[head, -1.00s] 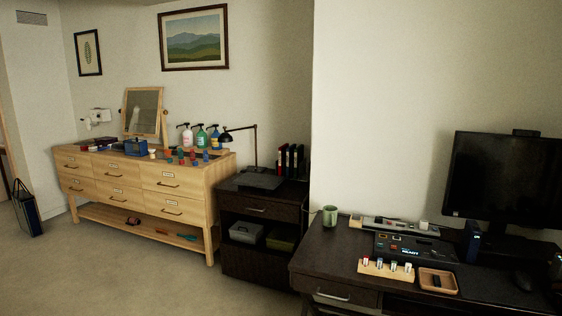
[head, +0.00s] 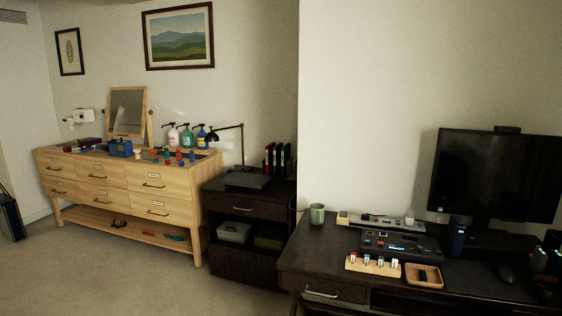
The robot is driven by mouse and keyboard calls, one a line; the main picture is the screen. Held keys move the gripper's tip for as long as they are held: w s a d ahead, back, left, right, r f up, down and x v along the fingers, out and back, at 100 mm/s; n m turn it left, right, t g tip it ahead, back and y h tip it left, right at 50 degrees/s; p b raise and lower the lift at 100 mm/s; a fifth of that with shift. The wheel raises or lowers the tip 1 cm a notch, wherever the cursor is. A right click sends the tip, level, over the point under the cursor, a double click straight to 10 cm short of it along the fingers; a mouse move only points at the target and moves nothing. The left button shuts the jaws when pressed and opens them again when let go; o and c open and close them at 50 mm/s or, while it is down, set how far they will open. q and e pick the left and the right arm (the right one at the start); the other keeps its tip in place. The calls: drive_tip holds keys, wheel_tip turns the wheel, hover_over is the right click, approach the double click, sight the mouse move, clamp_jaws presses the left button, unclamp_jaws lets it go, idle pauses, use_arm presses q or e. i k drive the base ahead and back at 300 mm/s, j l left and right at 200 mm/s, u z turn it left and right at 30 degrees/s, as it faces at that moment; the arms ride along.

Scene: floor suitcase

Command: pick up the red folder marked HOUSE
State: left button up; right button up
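A red folder (head: 269,159) stands upright at the left end of a short row of folders on the dark nightstand. Any lettering on its spine is too small to read. Dark folders (head: 284,160) stand beside it on the right. Neither of my grippers is in the head view.
A black lamp (head: 240,145) and a flat dark case (head: 246,181) are on the nightstand (head: 250,206) in front of the folders. A wooden dresser (head: 130,185) stands left, a dark desk (head: 310,250) with a green mug (head: 317,214) right. The carpet (head: 110,275) in front is clear.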

sight(269, 149)
drive_tip(key=i+j+u, duration=0.35)
drive_tip(key=i, duration=1)
drive_tip(key=i+j+u, duration=0.1)
drive_tip(key=i+u, duration=0.2)
drive_tip(key=i, duration=1.05)
